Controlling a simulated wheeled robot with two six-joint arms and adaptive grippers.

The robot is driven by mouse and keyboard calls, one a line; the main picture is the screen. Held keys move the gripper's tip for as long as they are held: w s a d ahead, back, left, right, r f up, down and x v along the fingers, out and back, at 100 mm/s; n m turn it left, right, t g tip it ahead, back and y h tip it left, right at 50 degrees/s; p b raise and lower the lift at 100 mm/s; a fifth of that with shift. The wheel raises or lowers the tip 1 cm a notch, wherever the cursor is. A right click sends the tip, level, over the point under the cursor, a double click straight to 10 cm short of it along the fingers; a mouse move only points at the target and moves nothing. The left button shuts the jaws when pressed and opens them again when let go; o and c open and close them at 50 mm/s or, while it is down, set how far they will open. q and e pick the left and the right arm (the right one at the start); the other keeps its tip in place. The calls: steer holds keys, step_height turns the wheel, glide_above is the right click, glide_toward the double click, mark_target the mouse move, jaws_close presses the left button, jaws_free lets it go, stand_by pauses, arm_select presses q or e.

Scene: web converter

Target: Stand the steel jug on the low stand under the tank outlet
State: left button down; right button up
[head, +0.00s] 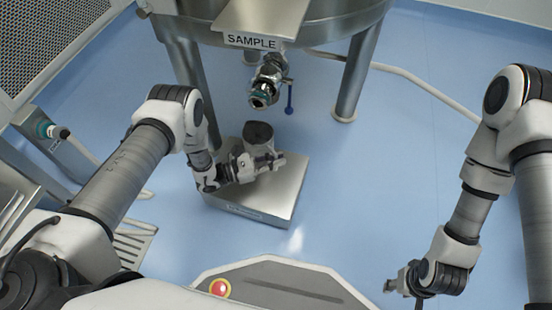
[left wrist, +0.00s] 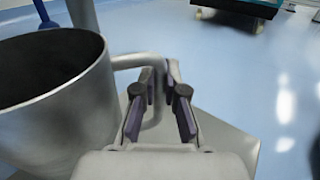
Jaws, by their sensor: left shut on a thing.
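The steel jug (head: 258,134) is upright over the low steel stand (head: 262,202), towards its back part. I cannot tell whether its base touches the stand. My left gripper (head: 274,162) is shut on the jug's handle. In the left wrist view the jug (left wrist: 60,100) is at the left, and its handle (left wrist: 137,62) runs between the fingers of the left gripper (left wrist: 161,75). The tank outlet (head: 264,92), a valve with a blue lever, hangs above and a little behind the jug. My right gripper (head: 402,284) is empty at the lower right, apart from everything; its fingers are too small to read.
The tank (head: 330,22) stands at the back on steel legs (head: 356,80), with a SAMPLE plate (head: 252,41) above the outlet. A hose (head: 410,78) lies on the blue floor. The floor right of the stand is clear.

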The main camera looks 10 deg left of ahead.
arm_select(q)
steer(key=c, duration=1.2)
jaws_free()
steer(key=shift+o, duration=0.2)
steer(key=v, duration=1.2)
steer(key=shift+f, duration=0.1)
